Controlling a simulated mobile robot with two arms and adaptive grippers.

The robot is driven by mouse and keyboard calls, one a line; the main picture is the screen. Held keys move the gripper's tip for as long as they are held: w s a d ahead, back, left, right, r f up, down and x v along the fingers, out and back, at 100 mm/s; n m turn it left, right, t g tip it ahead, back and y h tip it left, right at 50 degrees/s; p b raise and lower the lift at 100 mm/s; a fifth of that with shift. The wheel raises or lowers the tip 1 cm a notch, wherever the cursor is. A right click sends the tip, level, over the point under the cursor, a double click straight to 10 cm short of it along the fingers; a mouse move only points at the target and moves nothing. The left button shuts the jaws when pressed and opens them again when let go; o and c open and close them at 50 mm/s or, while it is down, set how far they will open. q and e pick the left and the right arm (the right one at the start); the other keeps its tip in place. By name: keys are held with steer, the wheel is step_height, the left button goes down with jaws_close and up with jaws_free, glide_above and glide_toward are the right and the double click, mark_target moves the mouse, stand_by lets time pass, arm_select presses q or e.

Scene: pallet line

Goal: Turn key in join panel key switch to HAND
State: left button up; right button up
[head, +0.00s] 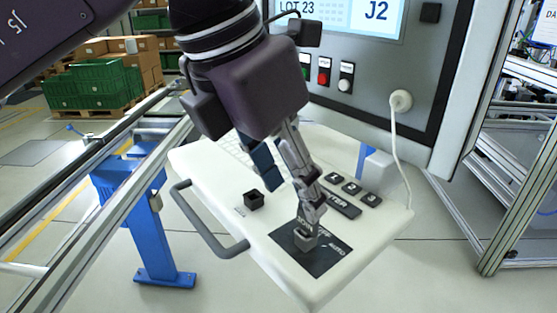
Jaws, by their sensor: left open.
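The key switch (305,238) is a small grey metal piece on a dark plate (318,262) near the front of the white, tilted panel (250,228). White lettering on the plate is partly hidden; one word at its right looks like AUTO. My left gripper (291,196) reaches down over the panel from the upper left, open, with its fingers apart. One finger comes down close above the switch and hides part of it; I cannot tell whether they touch. The other finger hangs nearer the black knob. The key's setting cannot be read. My right gripper is not in view.
A black knob (253,200) stands left of the plate. Black keys (352,188) and an ENTER key (342,205) lie to the right. A grey handle (205,222) juts from the panel's left edge. A screen cabinet (420,75) stands behind, with a white cable (394,145) hanging down.

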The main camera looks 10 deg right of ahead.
mark_target(307, 231)
arm_select(q)
steer(key=f, duration=0.1)
steer(key=s+d+f+p, duration=0.1)
steer(key=shift+s+d+f, duration=0.1)
steer(key=shift+s+f, duration=0.05)
steer(key=shift+f, duration=0.15)
steer(key=x, duration=0.2)
steer(key=w+p+x, duration=0.1)
steer(key=x, duration=0.1)
steer(key=shift+f, duration=0.1)
steer(key=shift+s+f, duration=0.1)
steer(key=shift+s, duration=0.1)
